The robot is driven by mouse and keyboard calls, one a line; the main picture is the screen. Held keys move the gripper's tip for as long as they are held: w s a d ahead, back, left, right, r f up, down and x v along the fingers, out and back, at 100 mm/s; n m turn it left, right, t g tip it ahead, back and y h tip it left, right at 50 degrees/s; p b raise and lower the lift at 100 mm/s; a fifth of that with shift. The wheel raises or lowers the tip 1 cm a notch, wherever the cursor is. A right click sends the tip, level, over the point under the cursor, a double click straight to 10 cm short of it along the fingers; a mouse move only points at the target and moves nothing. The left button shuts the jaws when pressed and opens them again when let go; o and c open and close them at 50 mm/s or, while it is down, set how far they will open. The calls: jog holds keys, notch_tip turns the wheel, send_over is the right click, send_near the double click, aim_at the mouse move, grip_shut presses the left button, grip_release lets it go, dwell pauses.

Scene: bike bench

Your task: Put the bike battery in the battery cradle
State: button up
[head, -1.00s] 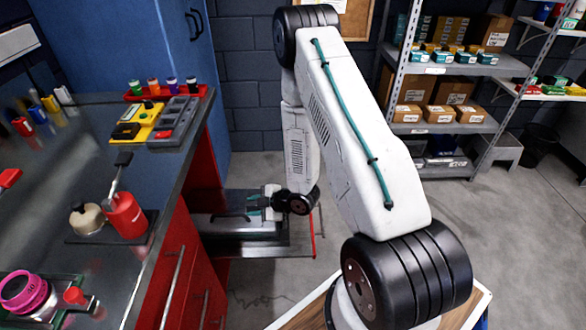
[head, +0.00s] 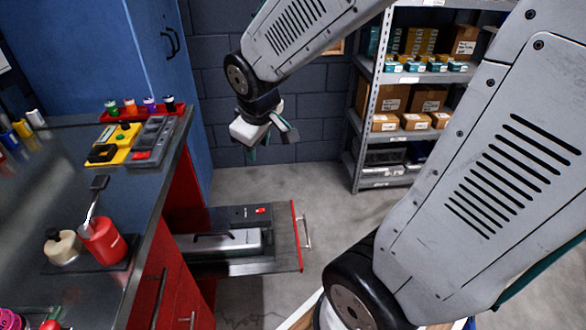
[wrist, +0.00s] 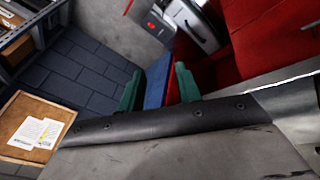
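My gripper (head: 272,142) is raised above and behind the open drawer in the head view. Its two green fingers stand apart in the wrist view (wrist: 160,85), with nothing held between them; the blue behind them looks like background. A long grey case with a black handle, probably the bike battery (head: 225,243), lies in the drawer. It also shows partly at the top of the wrist view (wrist: 190,22). A dark block with a red mark (head: 250,212) lies behind it. I cannot tell for certain which thing is the battery cradle.
The red-fronted drawer (head: 286,250) stands pulled out from the bench. On the bench (head: 150,190) are a red can (head: 103,243), a cream pot (head: 62,246), and yellow and grey trays (head: 155,140). A shelf rack (head: 365,125) stands behind, with clear floor between.

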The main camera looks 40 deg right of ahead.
jog(key=s+a+r+m+g+y, duration=0.1)
jog(key=s+a+r, duration=0.2)
jog(key=s, duration=0.6)
jog(key=s+a+r+m+g, duration=0.1)
jog(key=s+a+r+m, duration=0.1)
jog(key=s, duration=0.7)
jog(key=shift+a+r+g+y, duration=0.4)
jog(key=shift+a+r, duration=0.05)
jog(key=shift+r, duration=0.5)
jog(key=shift+w, duration=0.1)
